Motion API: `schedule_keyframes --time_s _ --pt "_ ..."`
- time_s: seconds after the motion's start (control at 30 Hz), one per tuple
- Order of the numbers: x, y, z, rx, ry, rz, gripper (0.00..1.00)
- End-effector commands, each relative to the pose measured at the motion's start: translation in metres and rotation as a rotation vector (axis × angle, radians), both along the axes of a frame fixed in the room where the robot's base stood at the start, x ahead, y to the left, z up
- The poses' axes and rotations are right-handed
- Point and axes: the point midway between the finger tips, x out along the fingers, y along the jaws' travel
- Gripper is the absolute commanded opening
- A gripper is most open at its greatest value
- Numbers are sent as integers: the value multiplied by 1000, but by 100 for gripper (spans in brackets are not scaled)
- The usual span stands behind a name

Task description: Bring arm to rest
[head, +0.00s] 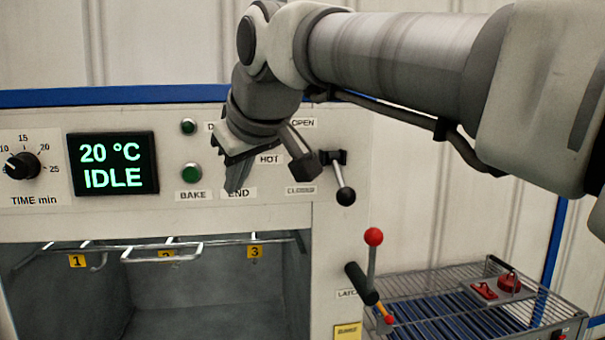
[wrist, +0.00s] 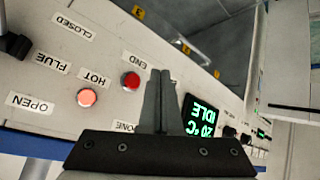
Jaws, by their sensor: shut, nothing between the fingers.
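My arm reaches in from the right in the head view, its wrist bent down in front of the oven's control panel (head: 40,222). My gripper (head: 236,185) points downward there, near the END label. In the wrist view my gripper (wrist: 158,95) shows its two fingers together with nothing between them. It seems apart from the panel, though the exact gap is hard to tell. The display (head: 112,163) reads 20 °C IDLE. My wrist hides part of the panel, including lamps and labels. In the wrist view a red END lamp (wrist: 130,81) and a pinkish HOT lamp (wrist: 86,97) show.
A flue lever (head: 345,190) with a black knob hangs down just right of my gripper. A latch lever (head: 373,255) with a red ball stands lower right. Below the panel is the open oven chamber with hooked rails (head: 160,252). A wire-sided roller stand (head: 450,320) holds red parts (head: 508,282).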

Motion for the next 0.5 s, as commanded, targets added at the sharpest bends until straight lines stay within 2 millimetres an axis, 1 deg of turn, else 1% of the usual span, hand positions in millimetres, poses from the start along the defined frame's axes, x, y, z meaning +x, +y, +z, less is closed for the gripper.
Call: schedule_keyframes --time_s 0.23,0.3,0.37,0.47,0.5 --pt "0 -1 0 0 1 -2 0" --pt "0 -7 -3 0 7 -15 0" --pt "-2 -20 -9 2 19 -42 0" --pt "-9 -56 -29 8 58 -119 0" --pt "-14 -74 -40 12 78 -159 0"
